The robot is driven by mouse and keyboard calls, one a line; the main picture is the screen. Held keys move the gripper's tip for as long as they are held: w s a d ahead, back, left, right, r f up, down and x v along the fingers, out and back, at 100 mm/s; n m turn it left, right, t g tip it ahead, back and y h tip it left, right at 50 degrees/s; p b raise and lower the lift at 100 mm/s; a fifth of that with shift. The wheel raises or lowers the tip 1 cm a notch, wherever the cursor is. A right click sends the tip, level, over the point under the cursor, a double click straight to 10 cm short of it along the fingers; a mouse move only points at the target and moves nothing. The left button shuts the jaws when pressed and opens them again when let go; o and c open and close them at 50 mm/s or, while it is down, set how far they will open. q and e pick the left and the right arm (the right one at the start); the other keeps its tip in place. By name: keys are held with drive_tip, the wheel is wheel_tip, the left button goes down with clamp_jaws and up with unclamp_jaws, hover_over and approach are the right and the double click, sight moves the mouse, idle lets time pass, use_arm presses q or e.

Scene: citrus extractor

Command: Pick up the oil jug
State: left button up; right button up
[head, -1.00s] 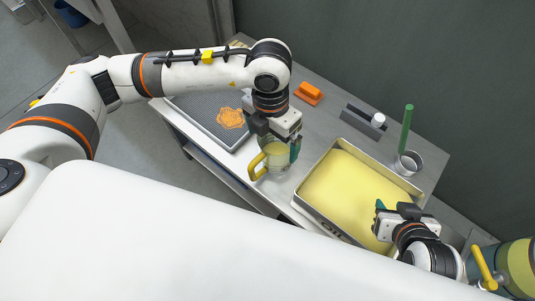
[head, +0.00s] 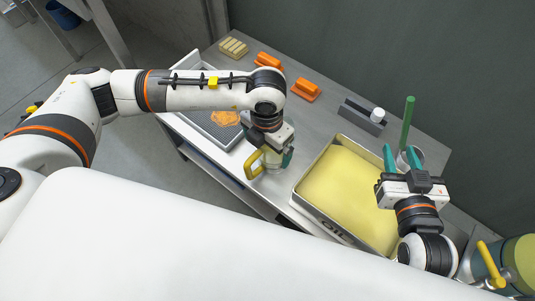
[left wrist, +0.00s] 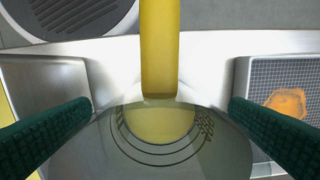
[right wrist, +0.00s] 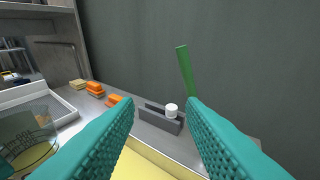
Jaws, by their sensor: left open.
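The oil jug is a clear vessel with a yellow handle (head: 253,163), standing near the table's front edge, left of the tray, in the head view. My left gripper (head: 271,156) is over it, pointing down, and hides much of its body. In the left wrist view the open green fingers lie on either side of the jug (left wrist: 160,125), with the yellow handle (left wrist: 160,50) between them; whether they touch it I cannot tell. The jug's clear side (right wrist: 25,135) shows at the left of the right wrist view. My right gripper (head: 401,155) is open and empty beyond the tray's right side.
A metal tray (head: 316,210) with a yellow fill lies right of the jug. A grey mesh tray (head: 196,128) with an orange patch is to its left. A green stick (head: 408,122) stands in a metal cup. Orange blocks (head: 305,89) and a grey holder (head: 362,118) are behind.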

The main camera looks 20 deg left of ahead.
use_arm(q)
drive_tip(key=shift+w+f+b, duration=0.1)
drive_tip(key=shift+f+b, duration=0.2)
drive_tip(key=shift+f, duration=1.2)
use_arm(e)
drive_tip(key=r+t, duration=0.1)
drive_tip(key=r, duration=0.1)
drive_tip(key=r+t, duration=0.1)
drive_tip(key=shift+w+a+r+t+y, duration=0.2)
drive_tip(key=shift+w+a+t+y, duration=0.1)
drive_tip(key=shift+w+a, duration=0.1)
use_arm(q)
drive_tip(key=shift+c, duration=0.3)
drive_tip(key=shift+d+r, duration=0.1)
drive_tip(key=c, duration=1.1)
drive_tip(key=shift+r, duration=0.25)
drive_tip(key=shift+r+p, duration=1.35)
drive_tip(key=shift+r, duration=3.4)
use_arm(e)
drive_tip(key=s+d+f+g+h, duration=0.2)
drive_tip(key=s+f+g, duration=0.2)
drive_tip(key=f+g, duration=0.3)
drive_tip(key=shift+s+d+f, duration=0.35)
drive_tip(key=shift+d+f, duration=0.05)
drive_tip(key=shift+f, duration=0.65)
drive_tip(key=shift+s, duration=0.1)
